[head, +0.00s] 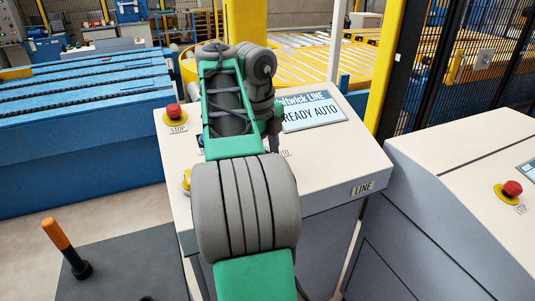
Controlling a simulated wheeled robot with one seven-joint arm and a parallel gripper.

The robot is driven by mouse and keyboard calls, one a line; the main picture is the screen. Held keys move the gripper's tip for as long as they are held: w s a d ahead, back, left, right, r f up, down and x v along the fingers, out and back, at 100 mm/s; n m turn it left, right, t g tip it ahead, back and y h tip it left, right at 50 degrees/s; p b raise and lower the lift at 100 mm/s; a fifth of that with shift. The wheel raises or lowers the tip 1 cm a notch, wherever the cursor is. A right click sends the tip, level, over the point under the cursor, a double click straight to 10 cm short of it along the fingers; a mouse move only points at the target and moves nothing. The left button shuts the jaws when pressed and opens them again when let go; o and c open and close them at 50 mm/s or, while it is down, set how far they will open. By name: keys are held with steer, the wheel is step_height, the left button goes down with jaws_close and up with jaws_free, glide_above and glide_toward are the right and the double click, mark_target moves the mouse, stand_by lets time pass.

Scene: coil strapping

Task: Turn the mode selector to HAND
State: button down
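The pale LINE console (325,175) stands in front of me, with a tilted screen (313,113) that reads READY AUTO. My arm crosses the console and covers the middle of its panel. My gripper (273,136) is mostly hidden behind my own arm, low over the panel left of the screen; its fingers do not show clearly. I cannot make out the mode selector or its position. A small blue control (200,140) and parts of labels show at the edges of my arm. A yellow part (187,181) shows at the panel's left front edge.
A red stop button (174,113) on a yellow base sits at the console's upper left. A second console (465,165) with another red button (510,189) stands at right. An orange-handled lever (62,245) rises at lower left. Blue conveyor (85,130) and black fencing (455,70) lie behind.

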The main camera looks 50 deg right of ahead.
steer(key=n+b, duration=0.1)
steer(key=n, duration=0.1)
steer(key=n+h+b, duration=0.1)
steer(key=n, duration=0.1)
steer(key=n+h+b, duration=0.1)
steer(key=n, duration=0.1)
steer(key=shift+a+f+b, duration=0.2)
steer(key=shift+f+b, duration=0.05)
steer(key=shift+b, duration=0.15)
steer(key=n+t+h+b, duration=0.1)
steer(key=n+b, duration=0.2)
steer(key=n, duration=0.2)
steer(key=shift+s+a, duration=0.1)
steer(key=shift+s, duration=0.05)
steer(key=shift+r+n+t, duration=0.1)
steer(key=shift+n+t, duration=0.2)
steer(key=c, duration=0.9)
jaws_free()
steer(key=shift+r, duration=0.1)
